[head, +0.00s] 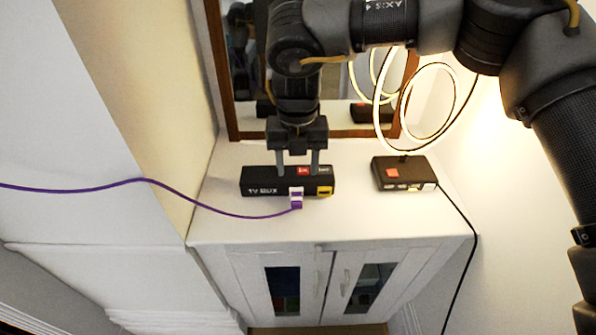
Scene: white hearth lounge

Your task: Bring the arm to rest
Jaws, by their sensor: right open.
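My right arm comes in from the upper right, and its gripper (298,168) points down over the white cabinet top. Its two fingers are apart, with the tips at the back edge of a black TV box (263,187); I cannot tell whether they touch it. The TV box lies flat and has a red label and a yellow port. A purple cable (150,181) runs in from the left, and its white and purple plug (296,199) sits at the front face of the box. My left gripper is not in view.
A second black box (390,169) with a red label and a black cable stands right on the cabinet (350,228). A glowing ring lamp (428,142) stands behind it. A wood-framed mirror (230,110) leans at the back. White walls close in left and right.

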